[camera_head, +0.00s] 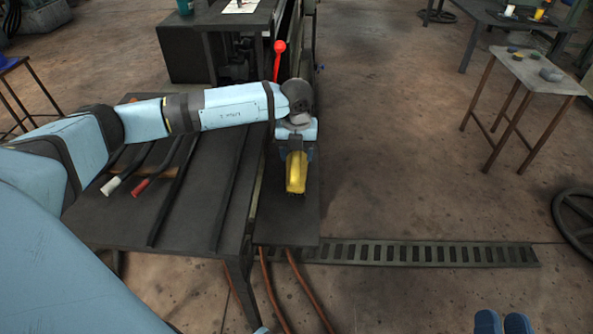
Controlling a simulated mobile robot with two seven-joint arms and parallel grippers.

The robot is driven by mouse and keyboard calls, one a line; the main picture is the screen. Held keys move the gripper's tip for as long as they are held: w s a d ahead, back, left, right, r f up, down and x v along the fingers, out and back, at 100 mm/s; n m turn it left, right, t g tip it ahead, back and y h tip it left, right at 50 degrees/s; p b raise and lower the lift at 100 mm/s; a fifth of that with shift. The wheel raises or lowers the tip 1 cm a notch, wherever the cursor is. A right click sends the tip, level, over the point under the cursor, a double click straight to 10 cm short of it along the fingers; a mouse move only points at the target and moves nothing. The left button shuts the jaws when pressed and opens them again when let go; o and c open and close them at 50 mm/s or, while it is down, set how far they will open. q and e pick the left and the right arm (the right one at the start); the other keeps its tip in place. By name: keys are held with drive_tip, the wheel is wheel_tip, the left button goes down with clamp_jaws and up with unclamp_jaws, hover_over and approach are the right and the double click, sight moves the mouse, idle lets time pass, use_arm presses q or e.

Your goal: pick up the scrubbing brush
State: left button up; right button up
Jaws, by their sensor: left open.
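The scrubbing brush appears to be the yellow piece (296,176) with a dark underside at its near end. My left gripper (296,154) points down from the light blue wrist. It is open, with its dark fingers on either side of the far end of the brush. I cannot tell whether they touch it. Two dark blue rounded tips at the bottom edge look like my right gripper (502,323), far from the brush. They are close together, and the rest is cut off.
The dark bench (190,215) holds rails and tools with white (111,186) and red (141,187) grips under my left arm. A red-knobbed lever (279,47) rises behind the wrist. A floor grate (430,253) and open floor lie to the right, with a small table (535,72) beyond.

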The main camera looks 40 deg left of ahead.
sight(296, 157)
use_arm(q)
wheel_tip(296, 157, down, 3)
drive_tip(key=shift+b, duration=0.35)
drive_tip(key=shift+f, duration=0.1)
use_arm(e)
drive_tip(key=shift+a, duration=0.25)
use_arm(q)
drive_tip(key=c, duration=1.1)
drive_tip(key=shift+o, duration=0.2)
use_arm(e)
drive_tip(key=shift+w+d+f, duration=0.1)
drive_tip(key=shift+w+f, duration=0.05)
drive_tip(key=shift+f, duration=0.1)
